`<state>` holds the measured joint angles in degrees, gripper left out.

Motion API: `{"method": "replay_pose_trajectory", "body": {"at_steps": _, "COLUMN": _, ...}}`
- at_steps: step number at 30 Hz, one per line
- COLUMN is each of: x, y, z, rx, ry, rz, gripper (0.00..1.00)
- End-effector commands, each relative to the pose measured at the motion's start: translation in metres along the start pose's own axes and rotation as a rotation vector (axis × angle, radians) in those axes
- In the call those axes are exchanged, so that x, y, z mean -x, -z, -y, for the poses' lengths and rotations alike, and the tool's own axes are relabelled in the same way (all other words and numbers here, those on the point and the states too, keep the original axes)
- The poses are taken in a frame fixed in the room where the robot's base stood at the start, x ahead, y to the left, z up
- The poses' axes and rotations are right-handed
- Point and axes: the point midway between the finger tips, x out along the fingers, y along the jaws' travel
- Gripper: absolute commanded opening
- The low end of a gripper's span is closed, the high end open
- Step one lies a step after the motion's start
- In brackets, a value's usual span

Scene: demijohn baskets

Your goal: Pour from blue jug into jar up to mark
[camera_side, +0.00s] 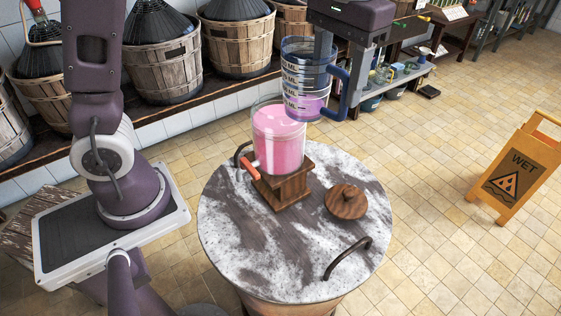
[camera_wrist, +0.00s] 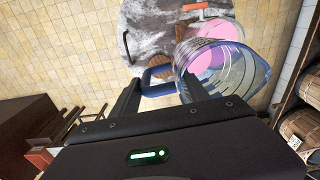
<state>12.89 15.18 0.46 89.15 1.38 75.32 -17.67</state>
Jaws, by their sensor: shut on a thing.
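No stream shows between jug and jar. In the wrist view, the jug (camera_wrist: 240,75) overlaps the jar's pink contents, and its handle (camera_wrist: 158,74) lies between my fingers.
The round marbled tabletop (camera_side: 235,250) carries a wooden lid (camera_side: 346,201) right of the stand and has a dark handle (camera_side: 347,259) at front right. A red-handled tap (camera_side: 250,170) is on the stand's left. A yellow wet-floor sign (camera_side: 518,170) stands at right. Baskets (camera_side: 163,65) line the wall.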

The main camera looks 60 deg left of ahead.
Motion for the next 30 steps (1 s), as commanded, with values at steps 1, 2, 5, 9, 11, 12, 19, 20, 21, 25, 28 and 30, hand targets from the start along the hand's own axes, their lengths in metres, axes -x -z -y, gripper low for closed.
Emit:
{"method": "replay_pose_trajectory", "body": {"at_steps": 1, "x": 0.002, "y": -0.002, "z": 0.000, "rx": 0.000, "ry": -0.001, "rz": -0.001, "gripper": 0.00}}
{"method": "replay_pose_trajectory", "body": {"at_steps": 2, "x": 0.003, "y": -0.005, "z": 0.000, "rx": 0.000, "ry": -0.001, "rz": -0.001, "gripper": 0.00}}
{"method": "replay_pose_trajectory", "body": {"at_steps": 5, "x": 0.010, "y": -0.015, "z": 0.000, "rx": 0.000, "ry": -0.002, "rz": -0.001, "gripper": 0.00}}
{"method": "replay_pose_trajectory", "body": {"at_steps": 9, "x": 0.019, "y": -0.030, "z": 0.001, "rx": 0.000, "ry": -0.002, "rz": -0.002, "gripper": 0.00}}
{"method": "replay_pose_trajectory", "body": {"at_steps": 11, "x": 0.023, "y": -0.036, "z": 0.001, "rx": 0.000, "ry": -0.002, "rz": -0.001, "gripper": 0.00}}
{"method": "replay_pose_trajectory", "body": {"at_steps": 12, "x": 0.026, "y": -0.040, "z": 0.001, "rx": 0.000, "ry": -0.002, "rz": -0.001, "gripper": 0.00}}
{"method": "replay_pose_trajectory", "body": {"at_steps": 19, "x": 0.031, "y": -0.050, "z": 0.001, "rx": 0.000, "ry": -0.002, "rz": 0.000, "gripper": 0.00}}
{"method": "replay_pose_trajectory", "body": {"at_steps": 20, "x": 0.031, "y": -0.050, "z": 0.001, "rx": 0.000, "ry": -0.002, "rz": 0.000, "gripper": 0.00}}
{"method": "replay_pose_trajectory", "body": {"at_steps": 21, "x": 0.031, "y": -0.050, "z": 0.002, "rx": 0.000, "ry": -0.002, "rz": 0.000, "gripper": 0.00}}
{"method": "replay_pose_trajectory", "body": {"at_steps": 25, "x": 0.031, "y": -0.049, "z": 0.002, "rx": 0.000, "ry": -0.002, "rz": 0.001, "gripper": 0.00}}
{"method": "replay_pose_trajectory", "body": {"at_steps": 28, "x": 0.029, "y": -0.041, "z": 0.002, "rx": -0.002, "ry": -0.001, "rz": 0.001, "gripper": 0.00}}
{"method": "replay_pose_trajectory", "body": {"at_steps": 30, "x": 0.027, "y": -0.030, "z": 0.002, "rx": -0.006, "ry": -0.001, "rz": 0.002, "gripper": 0.00}}
